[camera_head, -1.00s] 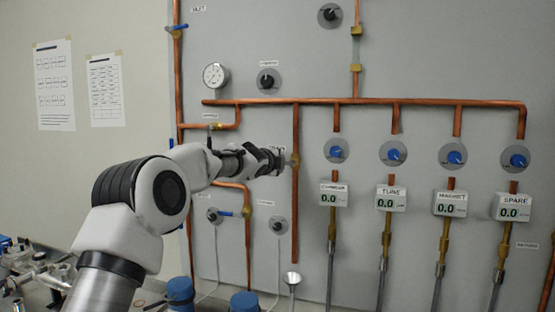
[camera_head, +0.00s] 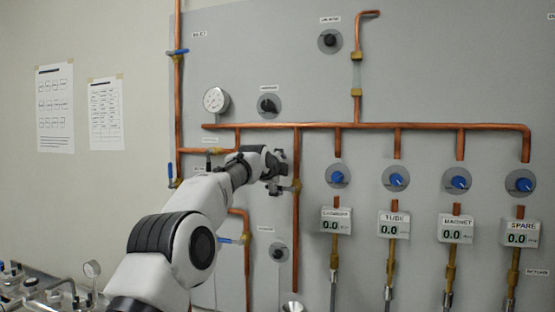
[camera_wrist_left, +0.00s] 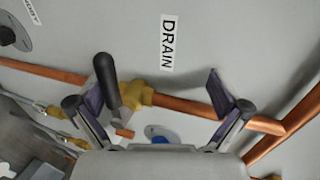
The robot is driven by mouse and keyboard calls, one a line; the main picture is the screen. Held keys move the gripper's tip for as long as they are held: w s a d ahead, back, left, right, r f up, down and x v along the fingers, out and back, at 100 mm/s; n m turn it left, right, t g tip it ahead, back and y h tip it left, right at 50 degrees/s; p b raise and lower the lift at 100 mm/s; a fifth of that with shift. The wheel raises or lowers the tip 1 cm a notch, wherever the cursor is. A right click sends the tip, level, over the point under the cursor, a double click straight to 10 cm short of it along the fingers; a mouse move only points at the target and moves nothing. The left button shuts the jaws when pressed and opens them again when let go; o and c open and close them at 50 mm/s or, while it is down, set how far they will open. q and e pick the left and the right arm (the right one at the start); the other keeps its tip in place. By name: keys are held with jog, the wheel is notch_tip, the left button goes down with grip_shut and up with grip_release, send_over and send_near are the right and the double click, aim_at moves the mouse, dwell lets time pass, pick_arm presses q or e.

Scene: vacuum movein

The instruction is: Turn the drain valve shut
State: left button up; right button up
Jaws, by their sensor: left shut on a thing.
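The drain valve has a brass body (camera_wrist_left: 136,94) on a copper pipe and a black lever handle (camera_wrist_left: 106,72). In the left wrist view the handle lies roughly across the pipe, below left of the DRAIN label (camera_wrist_left: 167,43). My left gripper (camera_wrist_left: 155,90) has its two fingers on either side of the valve, with the handle against the left finger. In the head view my left gripper (camera_head: 277,178) is at the brass valve (camera_head: 294,187) on the vertical drain pipe and hides the handle. My right gripper is not in view.
A long copper manifold (camera_head: 365,126) runs above, with several blue knobs and display boxes (camera_head: 393,225) to the right. A pressure gauge (camera_head: 215,101) is up left. A blue-handled valve (camera_head: 240,240) sits just below the arm. Bench equipment (camera_head: 40,292) is at lower left.

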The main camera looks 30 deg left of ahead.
pick_arm(q)
jog(key=shift+s+d+r, duration=0.15)
jog(key=shift+s+r, duration=0.05)
jog(key=shift+r, duration=0.6)
jog(key=shift+c, duration=0.3)
jog(key=shift+s+b, duration=0.2)
jog(key=shift+b, duration=0.15)
jog(key=shift+c, duration=0.6)
jog(key=shift+s+d+f+b, duration=0.1)
jog(key=shift+s+f+b, duration=0.2)
jog(key=shift+b, duration=0.55)
jog(key=shift+c, duration=0.7)
jog(key=shift+s+d+b, duration=0.15)
jog(key=shift+s+b, duration=0.25)
jog(key=shift+b, duration=0.35)
jog(key=shift+c, duration=0.6)
jog(key=shift+b+v, duration=0.9)
jog(key=shift+b, duration=0.15)
jog(key=shift+c, duration=0.6)
jog(key=b+v, duration=0.1)
jog(key=v, duration=0.2)
jog(key=d+b+v, duration=0.1)
jog(key=v, duration=0.2)
jog(key=shift+r+b, duration=0.15)
jog(key=shift+b, duration=0.15)
jog(key=shift+c, duration=0.4)
jog(key=shift+s+a+f+b, duration=0.2)
jog(key=shift+f+b, duration=0.1)
jog(key=shift+b, duration=0.05)
